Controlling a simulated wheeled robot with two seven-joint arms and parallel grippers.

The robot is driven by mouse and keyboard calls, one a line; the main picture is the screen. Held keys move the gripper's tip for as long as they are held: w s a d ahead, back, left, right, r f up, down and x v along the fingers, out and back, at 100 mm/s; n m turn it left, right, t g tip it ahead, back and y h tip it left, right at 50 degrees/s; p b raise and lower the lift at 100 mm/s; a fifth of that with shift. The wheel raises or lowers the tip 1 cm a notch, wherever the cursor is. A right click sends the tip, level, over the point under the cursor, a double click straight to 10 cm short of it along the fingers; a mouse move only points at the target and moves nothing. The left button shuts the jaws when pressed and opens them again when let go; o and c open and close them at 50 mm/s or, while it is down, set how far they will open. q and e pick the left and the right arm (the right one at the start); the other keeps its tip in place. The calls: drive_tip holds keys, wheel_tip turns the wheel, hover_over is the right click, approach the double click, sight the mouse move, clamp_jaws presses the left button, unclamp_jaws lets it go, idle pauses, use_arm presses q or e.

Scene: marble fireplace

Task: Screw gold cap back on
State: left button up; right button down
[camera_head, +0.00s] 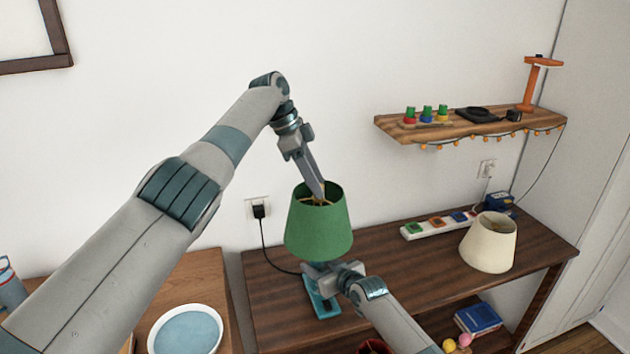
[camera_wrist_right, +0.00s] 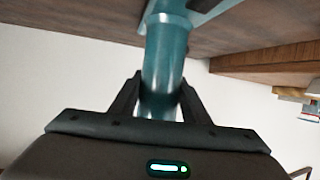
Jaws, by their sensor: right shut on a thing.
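A green lampshade (camera_head: 319,230) sits upright on a teal lamp whose base (camera_head: 324,305) stands on the dark wooden table. Gold-coloured fittings (camera_head: 312,202) show inside the shade's open top; I cannot make out the gold cap apart from them. My left gripper (camera_head: 321,193) points down into that opening, its fingertips at the fittings. Its fingers look close together, and whether they hold the cap is unclear. My right gripper (camera_head: 325,275) is shut on the lamp's stem below the shade. The teal stem (camera_wrist_right: 165,60) shows between its fingers in the right wrist view.
A cream lampshade (camera_head: 489,243) stands on the table's right side, near a power strip (camera_head: 424,230). A black plug and cord (camera_head: 260,225) run down the wall behind the lamp. A wall shelf (camera_head: 455,130) holds small items. A blue-topped round dish (camera_head: 185,331) is at lower left.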

use_arm(q)
drive_tip(key=shift+r, duration=2.2)
use_arm(e)
drive_tip(key=shift+d+f, duration=0.1)
drive_tip(key=shift+f, duration=0.05)
use_arm(q)
drive_tip(key=shift+o, duration=0.6)
drive_tip(key=o, duration=0.4)
drive_tip(key=shift+o, duration=0.2)
drive_tip(key=shift+r, duration=0.15)
drive_tip(key=shift+a+r, duration=0.2)
drive_tip(key=shift+r, duration=0.25)
drive_tip(key=a, duration=1.2)
drive_tip(key=shift+w+f, duration=0.1)
use_arm(e)
drive_tip(key=c, duration=0.9)
unclamp_jaws()
